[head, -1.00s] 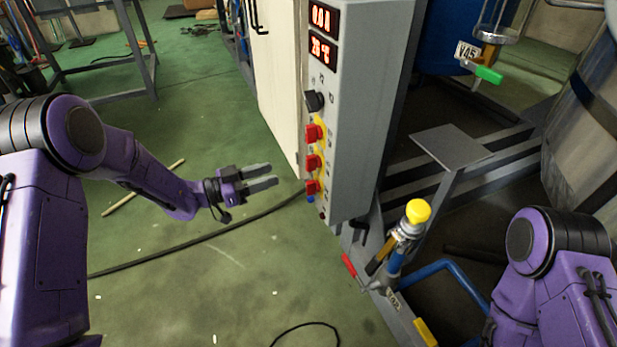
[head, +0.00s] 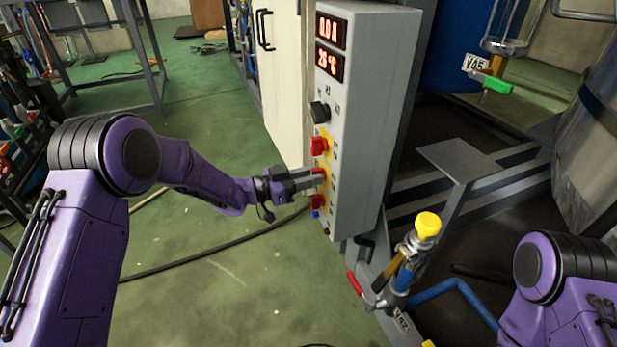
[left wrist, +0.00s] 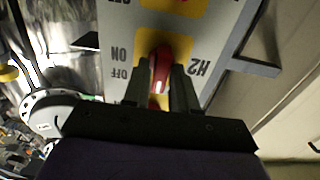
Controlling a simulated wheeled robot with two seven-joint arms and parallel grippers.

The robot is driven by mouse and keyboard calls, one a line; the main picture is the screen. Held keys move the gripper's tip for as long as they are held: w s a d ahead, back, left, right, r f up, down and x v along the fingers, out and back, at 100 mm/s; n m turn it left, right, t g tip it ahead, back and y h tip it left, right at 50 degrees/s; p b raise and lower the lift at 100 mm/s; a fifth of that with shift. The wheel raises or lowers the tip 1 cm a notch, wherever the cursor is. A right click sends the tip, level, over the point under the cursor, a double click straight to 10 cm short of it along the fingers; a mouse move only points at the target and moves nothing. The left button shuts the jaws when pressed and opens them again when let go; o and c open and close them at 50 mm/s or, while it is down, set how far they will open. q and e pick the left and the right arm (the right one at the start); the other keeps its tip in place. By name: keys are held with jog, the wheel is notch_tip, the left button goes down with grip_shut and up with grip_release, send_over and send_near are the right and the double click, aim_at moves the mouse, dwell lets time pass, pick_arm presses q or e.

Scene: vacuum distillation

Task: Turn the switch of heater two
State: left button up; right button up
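The control box (head: 365,120) has a column of red switches on yellow plates, below a black knob. My left gripper (head: 322,180) is at the middle red switch, whose red edge (head: 319,171) shows beside the fingers. In the left wrist view, this red switch (left wrist: 161,70) stands between the two fingertips (left wrist: 160,82), by the upside-down labels H2, ON and OFF. The fingers are parted, one on each side of it; any contact is too fine to tell. My right gripper is out of view; only part of that arm shows at the lower right.
Another red switch (head: 319,146) is just above and one (head: 316,201) just below my left gripper. A yellow-capped valve (head: 427,226) and a metal frame stand right of the box. A cable (head: 215,252) lies on the green floor, which is open to the left.

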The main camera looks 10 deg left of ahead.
pick_arm(q)
grip_shut()
jog(key=shift+m, duration=0.3)
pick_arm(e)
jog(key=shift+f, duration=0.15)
pick_arm(q)
jog(key=shift+s+d+f+m+b, duration=0.1)
jog(key=shift+m+b, duration=1.85)
jog(key=shift+m, duration=1)
jog(key=shift+s+a+f+m+b, duration=0.15)
jog(key=shift+m+b, duration=1.75)
jog(key=shift+m, duration=1)
jog(key=shift+w+d+f+m+b, duration=0.15)
jog(key=shift+m+b, duration=1.8)
jog(key=shift+m, duration=1)
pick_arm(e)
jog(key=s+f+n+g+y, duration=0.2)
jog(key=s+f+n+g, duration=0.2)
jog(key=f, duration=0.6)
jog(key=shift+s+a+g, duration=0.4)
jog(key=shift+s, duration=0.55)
pick_arm(q)
jog(key=shift+s, duration=0.1)
